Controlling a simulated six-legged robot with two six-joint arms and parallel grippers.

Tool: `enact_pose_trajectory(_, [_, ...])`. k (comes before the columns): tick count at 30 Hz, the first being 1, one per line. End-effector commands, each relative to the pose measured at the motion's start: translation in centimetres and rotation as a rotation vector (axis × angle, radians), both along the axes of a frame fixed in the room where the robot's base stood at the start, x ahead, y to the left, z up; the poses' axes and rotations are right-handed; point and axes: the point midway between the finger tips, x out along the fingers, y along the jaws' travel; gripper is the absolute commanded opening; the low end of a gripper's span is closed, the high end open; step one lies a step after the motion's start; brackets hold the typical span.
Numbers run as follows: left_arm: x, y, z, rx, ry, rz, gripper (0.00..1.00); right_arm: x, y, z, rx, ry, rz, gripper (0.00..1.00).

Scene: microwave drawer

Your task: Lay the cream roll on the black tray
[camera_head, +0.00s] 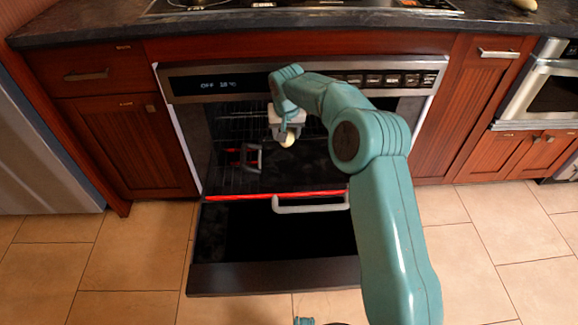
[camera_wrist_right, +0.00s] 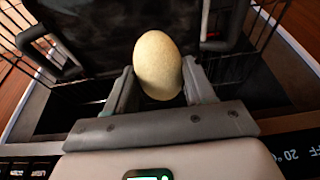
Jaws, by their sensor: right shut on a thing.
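The cream roll (camera_head: 287,140) is a small pale, rounded piece held at the tip of my right gripper (camera_head: 288,132), inside the open oven. In the right wrist view the roll (camera_wrist_right: 158,66) sits between the two grey fingers of the right gripper (camera_wrist_right: 160,90), which is shut on it. The black tray (camera_head: 310,172) lies below the gripper on the pulled-out rack. The tray's dark surface also shows behind the roll in the right wrist view (camera_wrist_right: 95,30). The roll appears above the tray; the exact gap cannot be told.
The tray has a grey handle (camera_head: 312,208) in front and another handle (camera_head: 250,158) at the left. The oven door (camera_head: 275,277) is folded down in front. The control panel (camera_head: 215,84) and dark countertop (camera_head: 100,24) are above. Tiled floor is clear at both sides.

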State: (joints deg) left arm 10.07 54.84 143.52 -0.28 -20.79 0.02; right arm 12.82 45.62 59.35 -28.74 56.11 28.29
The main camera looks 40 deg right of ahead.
Motion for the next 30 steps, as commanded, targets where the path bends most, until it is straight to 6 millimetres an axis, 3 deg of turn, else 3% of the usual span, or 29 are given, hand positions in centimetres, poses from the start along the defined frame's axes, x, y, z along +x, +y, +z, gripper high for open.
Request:
enact_pose_trajectory(1, [0.0,0.0,-0.9,0.000,0.000,0.000,0.79,0.0,0.0,-2.0,0.001,0.002,0.000,0.23])
enact_pose_trajectory(6, [0.0,0.0,-1.8,0.000,0.000,0.000,0.79,0.2,0.1,-5.6,0.001,0.000,0.001,0.23])
enact_pose_trajectory(14, [0.0,0.0,-2.3,0.000,0.000,0.000,0.79,0.2,0.2,-7.7,-0.001,-0.001,0.000,0.23])
enact_pose_trajectory(21, [0.0,0.0,-3.6,0.000,0.000,0.000,0.79,0.2,0.2,-12.1,0.000,0.000,0.001,0.23])
enact_pose_trajectory(30, [0.0,0.0,-3.6,0.000,0.000,0.000,0.79,0.3,0.2,-12.5,0.000,-0.004,0.001,0.23])
